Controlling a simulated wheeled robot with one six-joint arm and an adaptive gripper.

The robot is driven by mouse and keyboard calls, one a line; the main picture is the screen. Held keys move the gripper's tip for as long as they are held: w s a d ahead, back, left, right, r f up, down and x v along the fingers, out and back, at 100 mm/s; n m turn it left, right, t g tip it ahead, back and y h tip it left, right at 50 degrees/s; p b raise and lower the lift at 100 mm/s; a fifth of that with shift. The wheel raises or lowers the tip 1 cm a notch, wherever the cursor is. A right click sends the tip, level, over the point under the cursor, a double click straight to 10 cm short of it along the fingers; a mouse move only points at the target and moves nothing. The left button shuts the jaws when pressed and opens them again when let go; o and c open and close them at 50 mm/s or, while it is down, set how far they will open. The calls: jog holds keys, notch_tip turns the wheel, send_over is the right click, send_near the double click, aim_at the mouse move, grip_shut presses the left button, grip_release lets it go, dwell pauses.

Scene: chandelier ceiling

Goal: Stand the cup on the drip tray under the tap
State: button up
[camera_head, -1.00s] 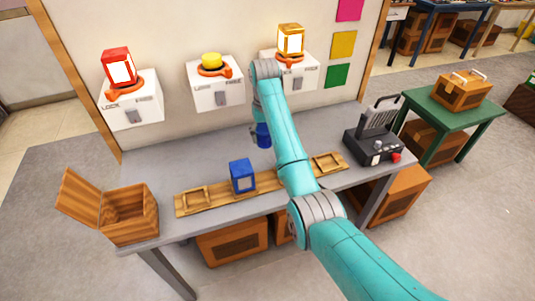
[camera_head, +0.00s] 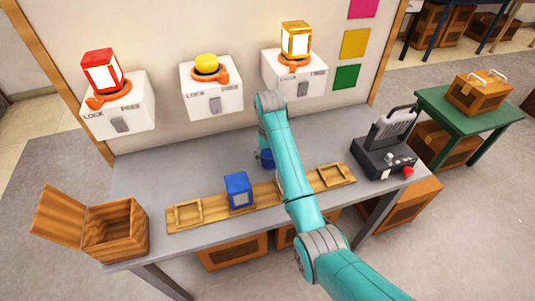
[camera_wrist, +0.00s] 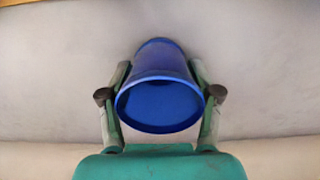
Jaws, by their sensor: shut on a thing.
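My gripper (camera_wrist: 160,92) is shut on a blue cup (camera_wrist: 160,82), with one finger on each side of it. In the wrist view the cup's round rim faces the camera, and its far end is against a plain grey background. In the head view the cup (camera_head: 266,159) shows just left of my arm, over the grey bench and behind the wooden board; my arm hides part of it and the gripper. I cannot tell whether it touches the bench. I cannot clearly make out a tap or a drip tray.
The wooden board (camera_head: 265,194) carries a blue block (camera_head: 238,190) and square frames. An open wooden box (camera_head: 118,230) stands at left, a dark device (camera_head: 385,158) at right.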

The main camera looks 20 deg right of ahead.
jog(key=shift+f, duration=0.2)
jog(key=o, duration=1.1)
jog(key=shift+o, duration=0.2)
